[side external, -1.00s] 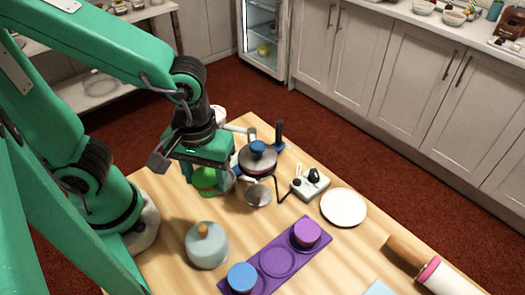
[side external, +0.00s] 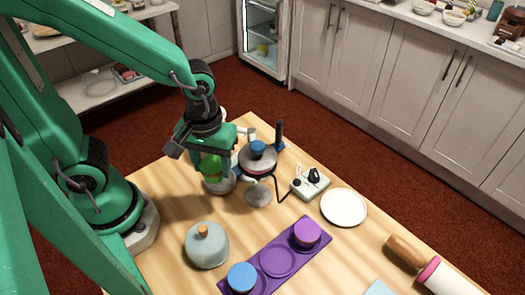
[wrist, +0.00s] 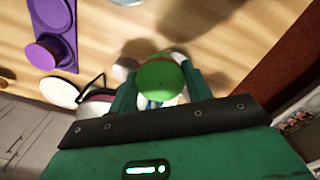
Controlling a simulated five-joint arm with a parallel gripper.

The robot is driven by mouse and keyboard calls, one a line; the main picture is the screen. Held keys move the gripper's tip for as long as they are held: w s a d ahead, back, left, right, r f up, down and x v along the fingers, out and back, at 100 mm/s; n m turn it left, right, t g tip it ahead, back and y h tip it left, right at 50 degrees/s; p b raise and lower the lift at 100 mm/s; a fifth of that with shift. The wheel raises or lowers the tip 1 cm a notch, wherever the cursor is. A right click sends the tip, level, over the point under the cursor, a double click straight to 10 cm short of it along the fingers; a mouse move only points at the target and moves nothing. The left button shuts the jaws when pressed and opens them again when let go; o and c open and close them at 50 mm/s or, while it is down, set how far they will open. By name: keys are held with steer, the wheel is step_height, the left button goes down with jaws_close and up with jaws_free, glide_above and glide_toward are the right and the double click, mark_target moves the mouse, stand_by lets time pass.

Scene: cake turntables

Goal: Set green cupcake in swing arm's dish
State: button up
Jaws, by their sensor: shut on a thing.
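My gripper (side external: 207,176) is shut on the green cupcake (side external: 211,166) and holds it upright above the left side of the turntable gear. In the wrist view the green top (wrist: 160,77) sits between the two fingers. A grey round dish (side external: 221,187) shows just below the cupcake, partly covered by it. A second grey disc (side external: 258,196) lies to its right, in front of the turntable (side external: 258,166) with its blue knob. I cannot tell which of the two belongs to the swing arm. The gap under the cupcake is hard to judge.
A purple tray (side external: 277,263) holds a blue and a purple cupcake, with its middle place empty. A grey-blue dome (side external: 207,248) stands left of it. A control box (side external: 311,184), a white plate (side external: 343,207) and a rolling pin (side external: 445,281) are to the right.

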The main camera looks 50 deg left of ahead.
steer(key=shift+w+a+f, duration=0.8)
steer(key=shift+w+a, duration=0.05)
steer(key=shift+a, duration=0.15)
steer(key=shift+w+a+f, duration=0.75)
steer(key=shift+w+a, duration=0.1)
steer(key=shift+a, duration=0.15)
steer(key=shift+f, duration=2)
steer(key=shift+f, duration=0.15)
steer(key=o, duration=1)
steer(key=shift+r, duration=6.15)
steer(key=shift+r, duration=0.1)
